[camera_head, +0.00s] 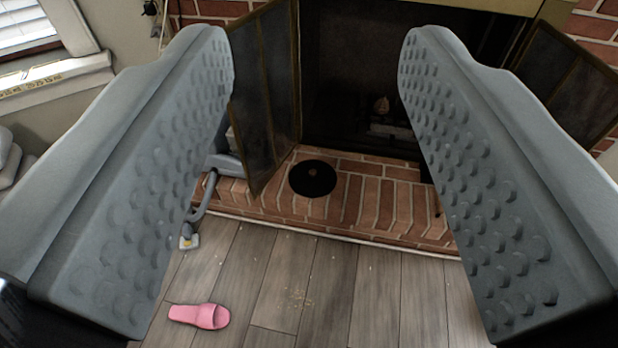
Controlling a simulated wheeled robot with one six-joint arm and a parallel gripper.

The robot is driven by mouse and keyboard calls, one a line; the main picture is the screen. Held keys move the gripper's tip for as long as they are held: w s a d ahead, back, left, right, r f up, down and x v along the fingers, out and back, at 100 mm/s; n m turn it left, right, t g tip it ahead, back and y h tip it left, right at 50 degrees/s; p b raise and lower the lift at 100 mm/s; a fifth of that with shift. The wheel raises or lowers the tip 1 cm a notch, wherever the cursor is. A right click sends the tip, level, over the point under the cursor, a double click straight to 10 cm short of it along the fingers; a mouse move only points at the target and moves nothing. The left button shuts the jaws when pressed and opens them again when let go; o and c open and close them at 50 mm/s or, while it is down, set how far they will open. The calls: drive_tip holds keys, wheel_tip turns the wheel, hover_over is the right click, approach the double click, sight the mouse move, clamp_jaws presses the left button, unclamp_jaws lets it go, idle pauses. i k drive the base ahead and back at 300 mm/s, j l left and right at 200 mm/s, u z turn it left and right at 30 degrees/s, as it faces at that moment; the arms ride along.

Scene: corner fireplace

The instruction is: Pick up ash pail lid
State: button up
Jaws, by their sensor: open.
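Nothing is between the fingers close up. The lid shows in the gap between them, farther off and below the fingertips, and is not touched.
An open dark fireplace screen panel (268,95) stands just left of the lid, and another panel (565,85) stands at right. The dark firebox (350,65) is behind. A grey object with a tube (203,195) is at left. A pink slipper (200,316) lies on the wood floor (310,285).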

sight(311, 179)
drive_tip(key=z, duration=1.9)
drive_tip(key=i+j+u, duration=0.15)
drive_tip(key=u, duration=1.35)
drive_tip(key=i+l+u, duration=0.1)
drive_tip(key=i, duration=0.75)
